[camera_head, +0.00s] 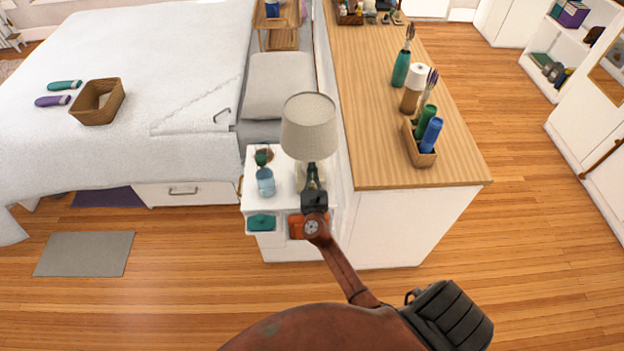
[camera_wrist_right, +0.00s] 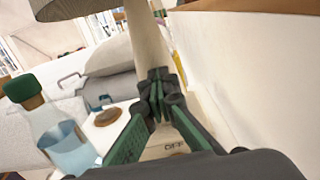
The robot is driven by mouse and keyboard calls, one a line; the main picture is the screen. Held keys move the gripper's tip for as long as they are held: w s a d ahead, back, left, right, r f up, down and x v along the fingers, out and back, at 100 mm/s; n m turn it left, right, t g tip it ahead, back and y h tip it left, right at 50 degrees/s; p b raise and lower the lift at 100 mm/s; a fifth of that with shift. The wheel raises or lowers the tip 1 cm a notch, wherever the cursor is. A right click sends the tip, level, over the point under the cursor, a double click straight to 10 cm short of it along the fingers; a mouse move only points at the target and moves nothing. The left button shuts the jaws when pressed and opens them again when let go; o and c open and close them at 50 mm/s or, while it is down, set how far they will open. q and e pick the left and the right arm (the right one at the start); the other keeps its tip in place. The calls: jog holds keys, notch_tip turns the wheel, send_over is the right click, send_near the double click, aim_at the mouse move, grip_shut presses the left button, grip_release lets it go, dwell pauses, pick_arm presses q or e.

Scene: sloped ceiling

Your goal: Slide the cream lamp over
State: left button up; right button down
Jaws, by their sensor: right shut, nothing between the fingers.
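The cream lamp (camera_head: 309,128) stands upright on the white nightstand (camera_head: 251,208), beside the wooden-topped cabinet. Its shade and pale stem (camera_wrist_right: 146,45) show in the right wrist view. My right gripper (camera_head: 314,180) is at the front of the lamp, low by its stem. In the right wrist view the fingertips (camera_wrist_right: 158,80) are together with nothing between them, close in front of the stem; I cannot tell whether they touch it. The gripper partly hides the lamp's lower part in the head view. My left gripper is not in view.
A blue bottle with a green cap (camera_head: 265,180) stands left of the lamp on the nightstand. A round brown item (camera_wrist_right: 108,117) lies behind it. The cabinet's white side (camera_wrist_right: 240,70) rises close on the right. Open floor (camera_head: 180,290) lies in front.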

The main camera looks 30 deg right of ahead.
jog(key=shift+x, duration=0.85)
jog(key=shift+s+a, duration=0.1)
jog(key=shift+s, duration=0.05)
jog(key=p+v, duration=0.1)
jog(key=v, duration=1.2)
jog(key=shift+s, duration=0.3)
